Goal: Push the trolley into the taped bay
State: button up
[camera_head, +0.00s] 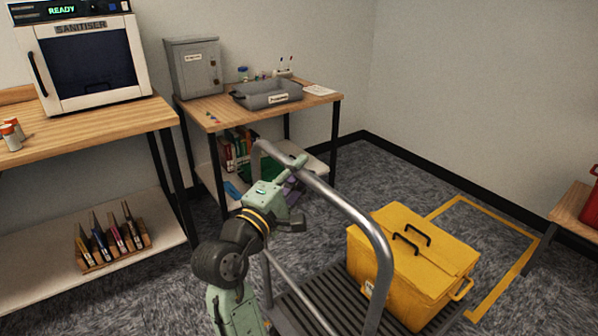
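The trolley has a bent grey metal push handle (376,232) and a dark ribbed deck (318,302). It stands in front of me, and its near end is cut off by the picture's lower edge. A yellow lidded box (425,268) with two black handles on its lid sits on the deck. The taped bay (516,272) is a yellow tape outline on the floor behind and to the right of the box. My gripper (292,197) is at the handle's left upper part. Whether it touches or grips the bar cannot be told.
A wooden table (318,97) with a grey tray (266,94) and a grey cabinet (194,66) stands behind the trolley. A bench (95,133) with a sanitiser (85,60) is at left. A small table (573,208) borders the bay at right. Walls close off the back.

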grip_shut()
jog(key=shift+d, duration=0.1)
dwell(0.3)
